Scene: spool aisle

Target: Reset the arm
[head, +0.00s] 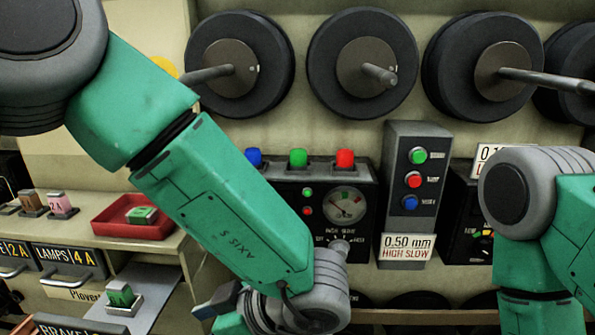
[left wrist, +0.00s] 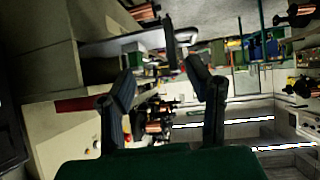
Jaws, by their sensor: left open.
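My left arm (head: 225,205) reaches in from the left across the head view, its green links sloping down to a grey wrist joint at bottom centre. My left gripper (left wrist: 160,70) is open in the left wrist view, its two dark fingers apart with nothing between them. It points away into the aisle, where the scene lies sideways. My right arm (head: 535,230) stands at the right edge of the head view, bent downward. Its gripper is out of the picture.
Large black spools (head: 362,62) hang along the wall. A control box (head: 282,190) and a grey button panel (head: 413,215) stand below them. At left are a red tray (head: 108,226), labelled drawers (head: 66,262) and a grey ledge with a green switch (head: 122,294).

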